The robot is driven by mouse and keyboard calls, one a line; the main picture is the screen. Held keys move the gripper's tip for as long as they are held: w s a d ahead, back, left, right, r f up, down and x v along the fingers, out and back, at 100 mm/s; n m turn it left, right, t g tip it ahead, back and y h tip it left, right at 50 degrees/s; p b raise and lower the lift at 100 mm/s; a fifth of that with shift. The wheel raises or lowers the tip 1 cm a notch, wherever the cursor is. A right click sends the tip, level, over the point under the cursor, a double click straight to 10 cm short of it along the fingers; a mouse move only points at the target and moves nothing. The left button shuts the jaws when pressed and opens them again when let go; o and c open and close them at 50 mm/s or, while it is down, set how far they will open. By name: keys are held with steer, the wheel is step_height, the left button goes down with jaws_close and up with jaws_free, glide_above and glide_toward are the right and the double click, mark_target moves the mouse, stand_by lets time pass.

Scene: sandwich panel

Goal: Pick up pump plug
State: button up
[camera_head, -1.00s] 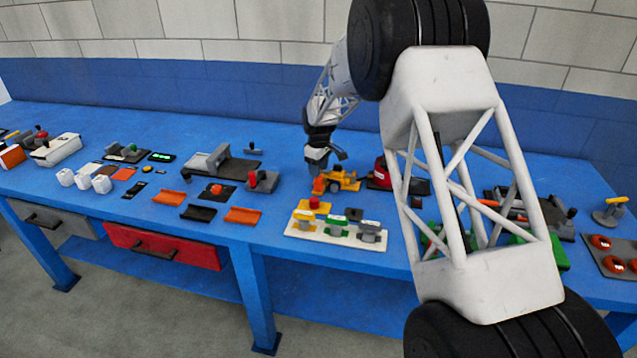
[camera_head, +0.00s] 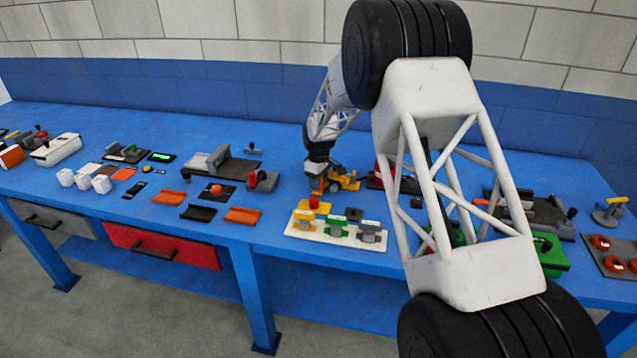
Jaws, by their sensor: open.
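My gripper (camera_head: 317,186) is small in the picture, pointing down at the back middle of the blue bench. It is open, with its fingers right at the left end of a yellow and orange assembly with a dark wheel-like part (camera_head: 347,183). The gripper covers most of the orange left part of this assembly. I cannot tell whether the fingers touch it. No part can be clearly made out as the pump plug; it may be hidden behind the gripper or too small to tell.
A cream panel (camera_head: 300,235) with yellow, green and grey blocks lies in front of the gripper. A green box (camera_head: 552,258) is at the right. My arm covers part of the right bench. Bare bench (camera_head: 270,150) lies behind.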

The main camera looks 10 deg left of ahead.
steer(key=shift+f, duration=0.6)
steer(key=shift+c, duration=0.4)
steer(key=c, duration=0.6)
steer(key=shift+r, duration=0.1)
steer(key=shift+r, duration=4.9)
